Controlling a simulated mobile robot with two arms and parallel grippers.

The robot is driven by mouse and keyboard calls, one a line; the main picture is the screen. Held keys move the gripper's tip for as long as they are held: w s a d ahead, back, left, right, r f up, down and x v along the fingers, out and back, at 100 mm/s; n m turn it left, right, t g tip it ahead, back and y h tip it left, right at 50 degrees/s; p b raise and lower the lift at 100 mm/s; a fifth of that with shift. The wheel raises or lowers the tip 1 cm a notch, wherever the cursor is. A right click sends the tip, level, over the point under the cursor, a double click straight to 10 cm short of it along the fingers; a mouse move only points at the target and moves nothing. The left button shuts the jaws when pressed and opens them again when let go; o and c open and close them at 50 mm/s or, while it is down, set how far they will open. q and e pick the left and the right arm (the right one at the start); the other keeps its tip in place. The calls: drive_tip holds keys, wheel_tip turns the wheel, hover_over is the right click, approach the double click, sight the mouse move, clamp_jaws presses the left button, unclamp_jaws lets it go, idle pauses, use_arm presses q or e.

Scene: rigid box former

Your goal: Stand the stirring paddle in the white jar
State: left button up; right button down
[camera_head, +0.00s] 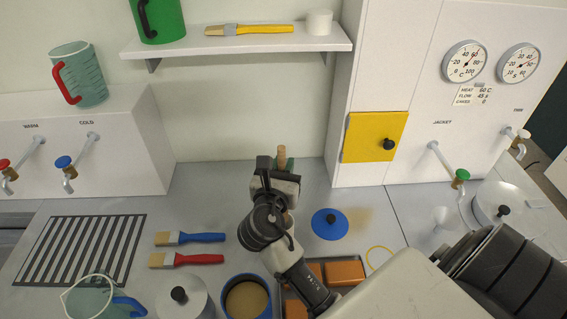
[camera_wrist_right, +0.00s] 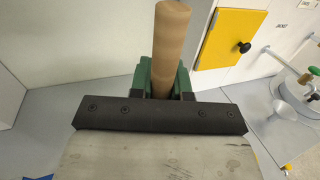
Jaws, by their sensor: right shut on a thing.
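My right gripper (camera_head: 281,172) is in the middle of the head view, low in front of the back wall. In the right wrist view its green fingers (camera_wrist_right: 162,82) are shut on a round wooden handle, which I take for the stirring paddle (camera_wrist_right: 168,45). The handle stands roughly upright, and its top also shows in the head view (camera_head: 282,152). Its lower part is hidden by the gripper. A small white cylinder (camera_head: 319,22) at the right end of the shelf may be the white jar; I cannot tell whether it is open on top. My left gripper is out of view.
Two brushes (camera_head: 190,238) lie left of my arm. A blue pot (camera_head: 234,311), a lidded pot (camera_head: 195,305) and a clear jug (camera_head: 90,302) stand at the front. A blue lid (camera_head: 328,229) lies right of the gripper. A yellow door (camera_head: 364,136) is on the cabinet.

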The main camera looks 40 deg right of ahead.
drive_tip(key=shift+f+b, duration=1.4)
drive_tip(key=shift+f, duration=1.5)
drive_tip(key=c, duration=1)
unclamp_jaws()
drive_tip(key=shift+s+a+f, duration=0.1)
drive_tip(key=shift+s+a, duration=0.15)
drive_tip(key=shift+a, duration=0.05)
drive_tip(key=b+v, duration=0.3)
drive_tip(key=v, duration=0.7)
